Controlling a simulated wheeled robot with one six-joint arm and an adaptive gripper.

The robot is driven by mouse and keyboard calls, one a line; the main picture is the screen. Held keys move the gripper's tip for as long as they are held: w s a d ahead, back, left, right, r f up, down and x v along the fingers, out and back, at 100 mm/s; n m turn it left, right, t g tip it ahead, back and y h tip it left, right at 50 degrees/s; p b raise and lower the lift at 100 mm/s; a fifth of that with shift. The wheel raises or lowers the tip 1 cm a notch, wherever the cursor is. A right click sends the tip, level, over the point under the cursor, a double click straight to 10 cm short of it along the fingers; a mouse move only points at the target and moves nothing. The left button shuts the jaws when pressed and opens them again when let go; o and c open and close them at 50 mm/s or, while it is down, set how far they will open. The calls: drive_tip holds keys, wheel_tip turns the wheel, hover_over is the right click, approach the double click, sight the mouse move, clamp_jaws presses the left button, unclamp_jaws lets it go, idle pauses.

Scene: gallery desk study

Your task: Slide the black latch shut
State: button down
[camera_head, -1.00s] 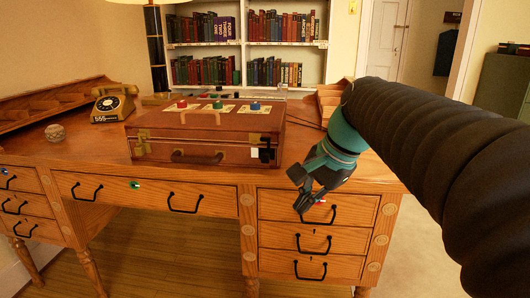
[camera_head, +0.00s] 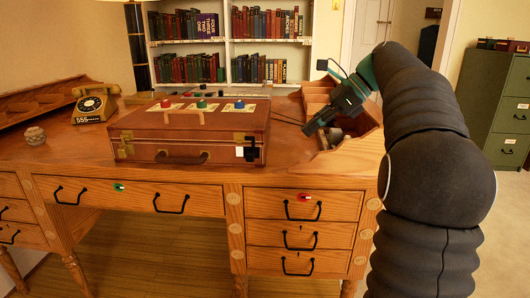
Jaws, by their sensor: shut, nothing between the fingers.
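A brown leather case (camera_head: 190,132) lies closed on the wooden desk. A black latch (camera_head: 251,154) sits at the right end of its front face, beside a white plate (camera_head: 239,152). Whether the latch is fully across is too small to tell. A brass clasp (camera_head: 125,143) is at the front left corner. My gripper (camera_head: 310,131) is shut and empty, to the right of the case and above the desk's right side. It is apart from the case and the latch, pointing down and left.
A wooden organizer (camera_head: 355,150) with compartments stands on the desk's right side, close under my gripper. Red, green and blue buttons (camera_head: 202,104) top the case. The desk front before the case is clear.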

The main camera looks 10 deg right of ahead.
sight(251, 151)
drive_tip(key=b+x, duration=0.2)
drive_tip(key=x, duration=0.8)
drive_tip(key=shift+b, duration=0.3)
drive_tip(key=a, duration=0.1)
drive_tip(key=w+a, duration=0.1)
drive_tip(key=a, duration=0.1)
drive_tip(key=shift+w+a, duration=0.15)
drive_tip(key=shift+a, duration=0.3)
